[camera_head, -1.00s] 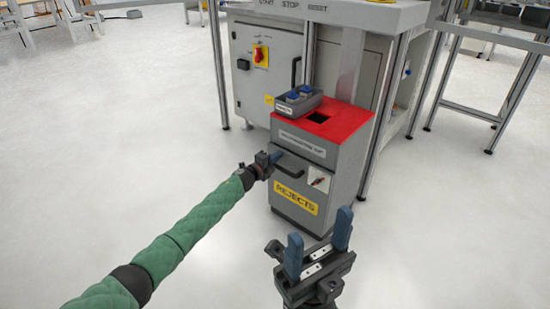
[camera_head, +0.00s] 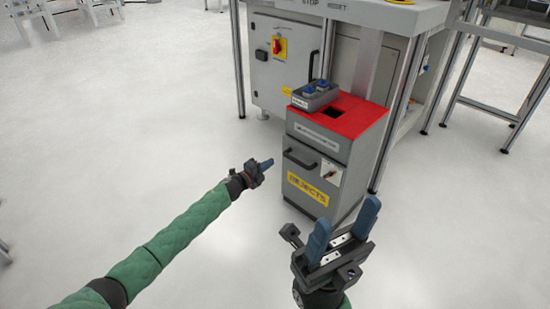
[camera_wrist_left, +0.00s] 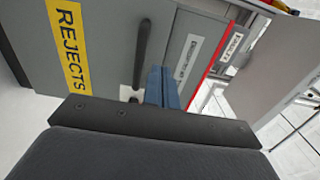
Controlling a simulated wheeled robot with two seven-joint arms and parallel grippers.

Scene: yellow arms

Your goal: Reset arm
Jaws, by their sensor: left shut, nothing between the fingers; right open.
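My left arm comes in from the left in the head view, and its gripper (camera_head: 265,165) is shut and empty. It is in front of and left of the grey rejects bin, apart from it. The left gripper's blue fingers (camera_wrist_left: 162,88) also show together in the left wrist view, with the bin's dark handle (camera_wrist_left: 142,52) beyond them. My right gripper (camera_head: 343,225) is open and empty at the lower right of the head view, with its two blue fingers apart and pointing up.
The rejects bin (camera_head: 305,213) has a red top (camera_head: 362,118) with a square opening and a yellow label. A grey box with blue parts (camera_head: 314,96) sits on its top. A machine cabinet (camera_head: 268,75) and metal frame legs stand behind. The floor at left is clear.

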